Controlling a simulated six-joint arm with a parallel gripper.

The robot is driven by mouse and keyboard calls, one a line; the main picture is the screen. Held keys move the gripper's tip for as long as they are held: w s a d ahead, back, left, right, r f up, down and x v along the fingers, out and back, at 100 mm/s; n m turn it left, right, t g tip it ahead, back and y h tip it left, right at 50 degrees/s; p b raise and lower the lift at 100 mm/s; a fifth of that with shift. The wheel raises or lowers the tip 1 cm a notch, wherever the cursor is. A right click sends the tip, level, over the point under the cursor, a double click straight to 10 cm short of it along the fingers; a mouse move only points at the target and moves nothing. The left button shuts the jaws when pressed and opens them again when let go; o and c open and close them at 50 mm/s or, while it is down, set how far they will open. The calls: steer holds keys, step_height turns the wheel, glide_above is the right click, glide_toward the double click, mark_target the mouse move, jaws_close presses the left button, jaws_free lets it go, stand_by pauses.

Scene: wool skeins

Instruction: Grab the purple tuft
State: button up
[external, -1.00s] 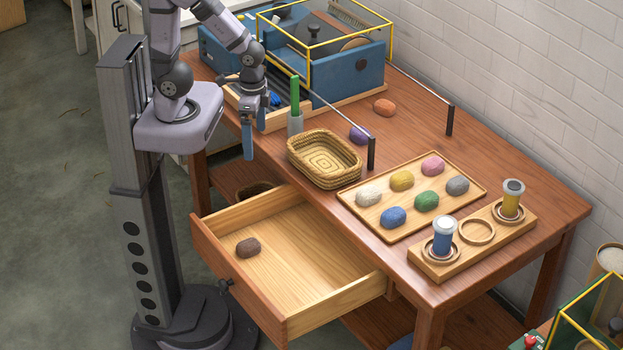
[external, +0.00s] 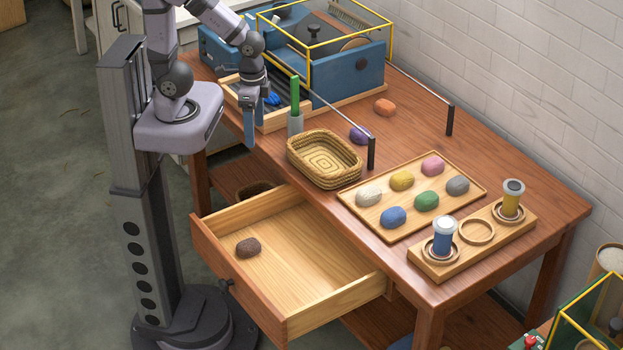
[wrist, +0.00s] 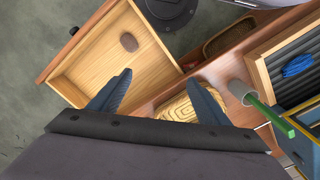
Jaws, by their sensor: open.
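The purple tuft (external: 358,135) lies on the table behind the woven basket, partly hidden by the dark post and rod in front of it. My gripper (external: 256,126) hangs near the table's left edge, left of the green stick, well apart from the tuft. In the wrist view my gripper (wrist: 156,78) is open, its two blue fingers spread with nothing between them. The purple tuft does not show in the wrist view.
The woven basket (external: 298,164) and a green stick in a grey holder (external: 296,124) stand between my gripper and the tuft. A rod on dark posts (external: 371,154) runs close by. An orange tuft (external: 385,107) lies behind. The drawer (external: 310,262) is open with a brown tuft inside.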

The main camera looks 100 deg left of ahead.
steer(key=w+d+r+n+t+h+p, duration=0.1)
steer(key=w+d+r+t, duration=0.1)
steer(key=w, duration=0.6)
steer(key=w+d+r+n+t+h+p, duration=0.1)
steer(key=w+d+r+t, duration=0.15)
steer(key=w, duration=0.55)
steer(key=w+a+r+n+t+y+p, duration=0.1)
steer(key=w+a+n+t, duration=0.15)
steer(key=w, duration=0.35)
steer(key=w+a+r+n+t+y+p, duration=0.1)
steer(key=w+a+n+t, duration=0.15)
steer(key=w, duration=0.45)
steer(key=n+g+y+p, duration=0.3)
steer(key=n+g+y, duration=0.5)
steer(key=y, duration=0.4)
glide_above(361, 134)
steer(key=s+d, duration=0.2)
step_height(361, 134, down, 6)
steer(key=shift+n+t, duration=0.4)
steer(key=shift+t, duration=0.05)
steer(key=shift+w+f+b, duration=0.2)
steer(key=shift+f+b, duration=0.55)
steer(key=shift+f, duration=2.35)
steer(key=shift+w+f+b, duration=0.15)
steer(key=shift+f+b, duration=0.6)
steer(key=shift+f, duration=2.35)
